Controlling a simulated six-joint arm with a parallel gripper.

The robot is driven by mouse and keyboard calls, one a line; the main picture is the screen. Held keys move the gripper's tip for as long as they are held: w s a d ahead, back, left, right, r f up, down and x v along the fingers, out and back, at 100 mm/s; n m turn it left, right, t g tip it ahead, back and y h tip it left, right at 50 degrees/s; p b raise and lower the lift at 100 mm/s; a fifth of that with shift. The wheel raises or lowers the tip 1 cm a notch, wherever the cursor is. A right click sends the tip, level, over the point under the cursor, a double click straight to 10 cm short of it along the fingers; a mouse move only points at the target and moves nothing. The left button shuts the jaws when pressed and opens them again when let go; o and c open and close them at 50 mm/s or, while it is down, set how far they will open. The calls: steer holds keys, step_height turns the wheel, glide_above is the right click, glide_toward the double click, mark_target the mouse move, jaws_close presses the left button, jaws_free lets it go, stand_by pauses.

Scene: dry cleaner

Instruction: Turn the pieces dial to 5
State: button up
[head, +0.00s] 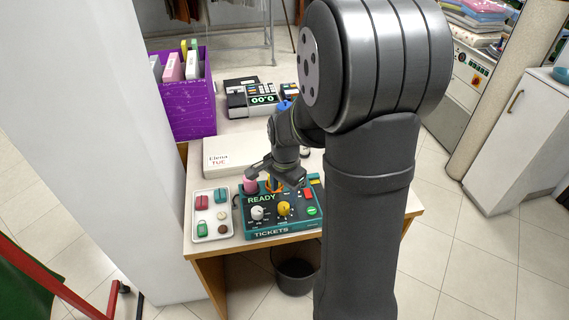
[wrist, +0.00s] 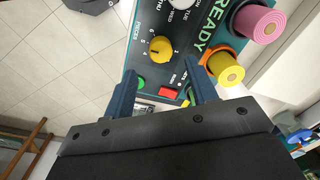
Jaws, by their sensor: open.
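The teal ticket machine (head: 246,232) stands at the front of the desk, its display reading READY. Its yellow pieces dial (head: 284,209) is right of a white dial (head: 257,213). In the wrist view the yellow dial (wrist: 161,48) has a dark mark on its face, with the word PIECES and small numbers around it; which number it points to is hard to tell. My gripper (head: 275,178) is over the back part of the machine. In the wrist view its two blue fingers (wrist: 161,82) are apart with nothing held between them, and the dial lies beyond their tips.
A pink roll (wrist: 257,24) and a yellow roll (wrist: 226,68) stand on the machine. A red button (wrist: 167,92) and a green button (wrist: 139,83) are near the fingers. A tray (head: 197,237) of small items lies left of the machine, a white box (head: 225,158) behind it.

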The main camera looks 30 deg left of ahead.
mark_target(283, 206)
step_height(283, 206, up, 11)
steer(key=shift+d+r, duration=0.15)
steer(key=shift+d, duration=0.05)
stand_by(0.6)
steer(key=f, duration=1.7)
steer(key=shift+a+f, duration=0.25)
steer(key=shift+a, duration=0.05)
